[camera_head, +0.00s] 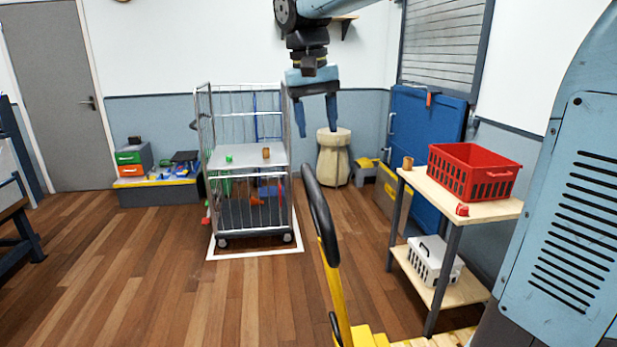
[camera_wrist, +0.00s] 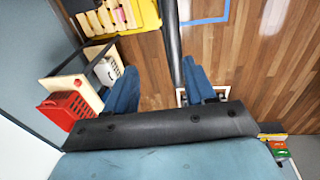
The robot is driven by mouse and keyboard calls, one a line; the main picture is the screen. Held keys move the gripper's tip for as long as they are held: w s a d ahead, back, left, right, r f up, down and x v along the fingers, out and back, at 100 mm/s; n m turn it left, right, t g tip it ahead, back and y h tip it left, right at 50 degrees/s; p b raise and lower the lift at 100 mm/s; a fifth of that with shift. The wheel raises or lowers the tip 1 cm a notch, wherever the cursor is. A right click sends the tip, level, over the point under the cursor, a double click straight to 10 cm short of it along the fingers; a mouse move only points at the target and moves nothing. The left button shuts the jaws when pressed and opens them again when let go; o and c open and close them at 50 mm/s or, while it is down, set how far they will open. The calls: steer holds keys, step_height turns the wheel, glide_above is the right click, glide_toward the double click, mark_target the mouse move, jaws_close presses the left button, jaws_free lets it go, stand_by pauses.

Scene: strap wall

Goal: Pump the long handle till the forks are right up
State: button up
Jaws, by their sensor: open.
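The long handle (camera_head: 322,217) is a yellow bar with a black loop grip, standing tilted at the lower middle of the head view. Its foot meets a yellow body (camera_head: 368,337) at the bottom edge. My gripper (camera_head: 317,131) is open and empty, pointing down, above the grip's top in the head view. In the wrist view the black handle (camera_wrist: 172,40) runs down between my gripper's fingers (camera_wrist: 159,68), closer to the right one. I cannot tell how far it is from them. The yellow body also shows there (camera_wrist: 146,14). The forks are not clearly seen.
A wire cage trolley (camera_head: 247,160) stands behind on a white floor outline. Wooden floor is free on the left.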

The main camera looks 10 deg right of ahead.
mark_target(310, 178)
steer(key=w+a, duration=0.3)
steer(key=a, duration=0.1)
steer(key=shift+g+h, duration=0.3)
steer(key=shift+h, duration=0.1)
steer(key=d+f, duration=0.1)
steer(key=f, duration=0.3)
steer(key=d+f, duration=0.1)
steer(key=f, duration=0.3)
steer(key=d+f, duration=0.1)
steer(key=f, duration=0.4)
steer(key=shift+s, duration=0.2)
jaws_close()
